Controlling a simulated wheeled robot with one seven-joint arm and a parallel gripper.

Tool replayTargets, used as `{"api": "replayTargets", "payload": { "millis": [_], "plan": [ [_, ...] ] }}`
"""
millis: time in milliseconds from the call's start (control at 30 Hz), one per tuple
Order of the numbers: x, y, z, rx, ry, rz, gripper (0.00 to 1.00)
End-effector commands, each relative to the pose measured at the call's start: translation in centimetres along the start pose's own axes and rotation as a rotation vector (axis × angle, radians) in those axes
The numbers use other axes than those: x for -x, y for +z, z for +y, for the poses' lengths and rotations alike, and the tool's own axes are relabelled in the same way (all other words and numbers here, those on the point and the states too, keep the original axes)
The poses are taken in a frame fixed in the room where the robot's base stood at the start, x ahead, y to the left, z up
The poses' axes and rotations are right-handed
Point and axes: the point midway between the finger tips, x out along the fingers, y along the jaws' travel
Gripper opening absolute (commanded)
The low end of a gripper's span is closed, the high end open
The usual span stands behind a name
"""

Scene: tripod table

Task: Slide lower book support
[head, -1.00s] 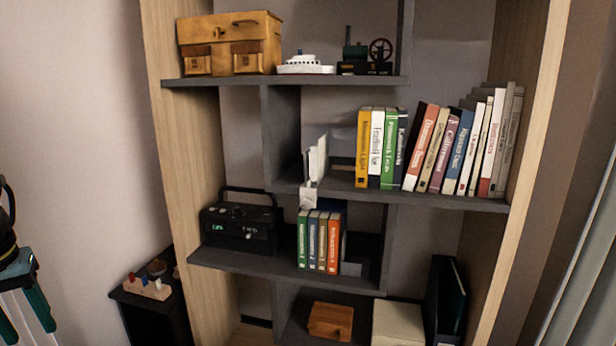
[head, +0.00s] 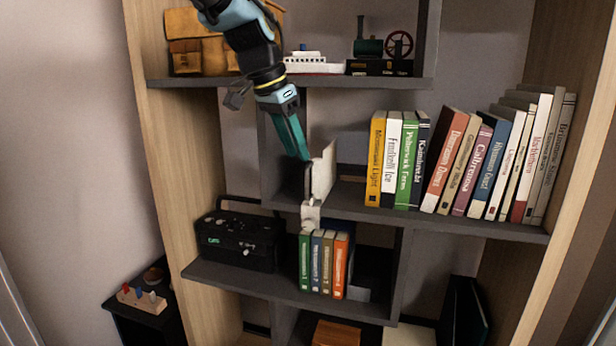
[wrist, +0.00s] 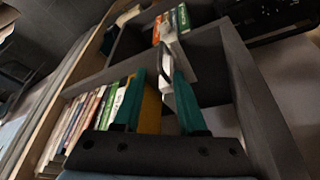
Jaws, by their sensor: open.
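A white upright book support (head: 324,172) stands at the left front of the middle shelf, left of the yellow book and apart from it. A small white piece (head: 311,214) shows below it at the shelf's front edge, just above the lower row of books (head: 324,266). A grey piece (head: 359,290) sits right of those lower books. I cannot tell which is the lower support. My gripper (head: 303,160) is open at the upper white support. In the wrist view my gripper (wrist: 158,72) has its fingers apart, with the white support (wrist: 167,62) between them; contact is unclear.
A long book row (head: 465,165) fills the right of the middle shelf (head: 450,221). A black radio (head: 240,240) stands left of the lower books. A ship model (head: 303,66) and a steam engine (head: 380,50) stand on the shelf above, near my arm.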

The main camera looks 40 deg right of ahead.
Motion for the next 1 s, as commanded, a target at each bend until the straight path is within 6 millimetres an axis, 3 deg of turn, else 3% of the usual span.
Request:
{"api": "replayTargets", "payload": {
  "millis": [300, 500, 867, 1000],
  "plan": [
    [-5.8, 0.1, 0.1, 0.001, 0.002, -0.004, 0.41],
    [-8.0, 0.1, -0.1, 0.002, 0.0, -0.002, 0.41],
    [-8.5, 0.1, -0.1, 0.002, -0.002, -0.001, 0.41],
    [-8.5, 0.1, -0.1, 0.002, -0.002, -0.001, 0.27]
  ]
}}
